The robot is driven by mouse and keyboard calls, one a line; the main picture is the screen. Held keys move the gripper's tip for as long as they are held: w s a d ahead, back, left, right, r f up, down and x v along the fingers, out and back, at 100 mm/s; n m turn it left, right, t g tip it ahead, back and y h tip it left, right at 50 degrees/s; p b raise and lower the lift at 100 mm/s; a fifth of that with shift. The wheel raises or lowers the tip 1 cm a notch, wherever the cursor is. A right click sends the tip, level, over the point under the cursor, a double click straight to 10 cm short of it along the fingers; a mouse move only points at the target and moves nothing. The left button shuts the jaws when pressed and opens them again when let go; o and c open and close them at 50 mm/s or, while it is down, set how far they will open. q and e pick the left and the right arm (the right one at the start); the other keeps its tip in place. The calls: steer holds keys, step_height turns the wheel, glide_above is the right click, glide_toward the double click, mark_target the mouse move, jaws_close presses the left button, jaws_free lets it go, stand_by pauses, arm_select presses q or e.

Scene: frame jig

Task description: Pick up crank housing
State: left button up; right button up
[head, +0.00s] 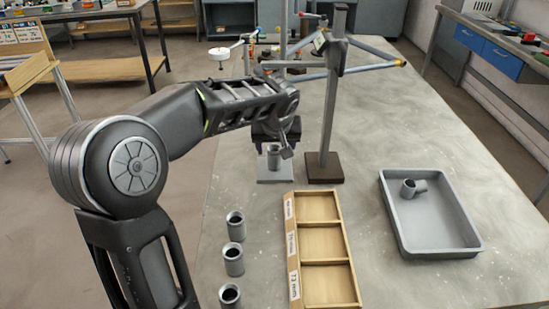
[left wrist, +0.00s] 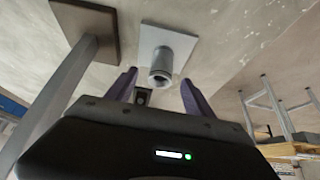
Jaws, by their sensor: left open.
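A short grey hollow cylinder, which looks like a crank housing (head: 274,163), stands upright on a pale square plate (head: 274,177) on the table. The cylinder also shows in the left wrist view (left wrist: 161,68), with its open end towards the camera. My left gripper (head: 276,146) is open above it and partly hides it. In the left wrist view, the fingers (left wrist: 158,84) lie on either side of the cylinder's near end, with gaps. Similar cylinders stand in a row: one at the back (head: 236,226), one in the middle (head: 233,260), one in front (head: 230,295).
A wooden tray (head: 321,225) with three empty compartments and size labels lies right of the row. A grey tray (head: 455,250) holds a cylinder with a side stub (head: 413,188). A jig post (head: 328,110) on a dark base stands close right of my left gripper.

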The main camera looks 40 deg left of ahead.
mark_target(275, 150)
arm_select(q)
steer(key=x, duration=0.5)
steer(key=shift+a+p, duration=0.1)
steer(key=shift+p, duration=0.3)
steer(key=shift+c, duration=0.5)
jaws_close()
